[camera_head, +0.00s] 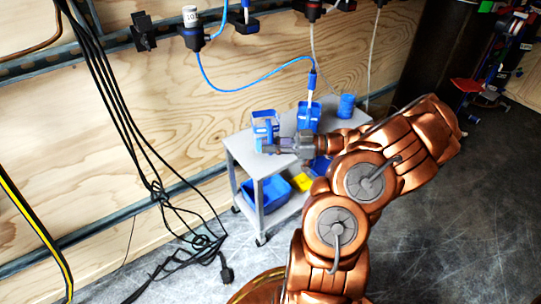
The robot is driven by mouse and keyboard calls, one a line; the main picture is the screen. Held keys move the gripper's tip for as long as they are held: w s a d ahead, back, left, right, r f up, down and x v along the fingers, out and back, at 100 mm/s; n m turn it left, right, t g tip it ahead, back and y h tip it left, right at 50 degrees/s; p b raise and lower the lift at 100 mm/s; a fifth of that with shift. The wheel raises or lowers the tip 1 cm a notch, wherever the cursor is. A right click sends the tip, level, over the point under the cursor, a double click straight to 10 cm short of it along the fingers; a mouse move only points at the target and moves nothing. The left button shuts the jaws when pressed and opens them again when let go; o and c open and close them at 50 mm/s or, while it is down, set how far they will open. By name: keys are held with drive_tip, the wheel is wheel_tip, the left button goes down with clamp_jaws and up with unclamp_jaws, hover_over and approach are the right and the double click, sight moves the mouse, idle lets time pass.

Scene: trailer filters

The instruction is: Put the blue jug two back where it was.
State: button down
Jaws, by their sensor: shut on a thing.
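A blue jug (264,128) with a pale, see-through upper part is at the left end of the grey cart's top. My gripper (270,148) reaches in from the right and is shut on this jug at its lower part. The fingertips are small and partly merge with the jug. The jug looks upright; I cannot tell whether its base touches the cart. A second blue jug (308,117) stands farther back on the cart, under a hanging probe. I see no numbers on the jugs.
The grey cart (237,146) stands by the plywood wall. A blue cup (346,106) is at its back right. Its lower shelf holds a blue bin (266,196) and a yellow item (302,182). A blue hose (240,90) runs above the jugs. Black cables (158,190) hang at left.

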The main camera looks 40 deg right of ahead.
drive_tip(key=shift+f+b, duration=0.5)
drive_tip(key=shift+f, duration=1.2)
drive_tip(key=shift+f, duration=0.2)
drive_tip(key=c, duration=1.2)
unclamp_jaws()
drive_tip(key=shift+r, duration=0.1)
drive_tip(key=shift+r, duration=0.15)
drive_tip(key=shift+s+d, duration=0.2)
drive_tip(key=shift+s, duration=0.05)
drive_tip(key=p+v, duration=0.3)
drive_tip(key=v, duration=0.8)
drive_tip(key=shift+s+d, duration=0.1)
drive_tip(key=shift+s, duration=0.1)
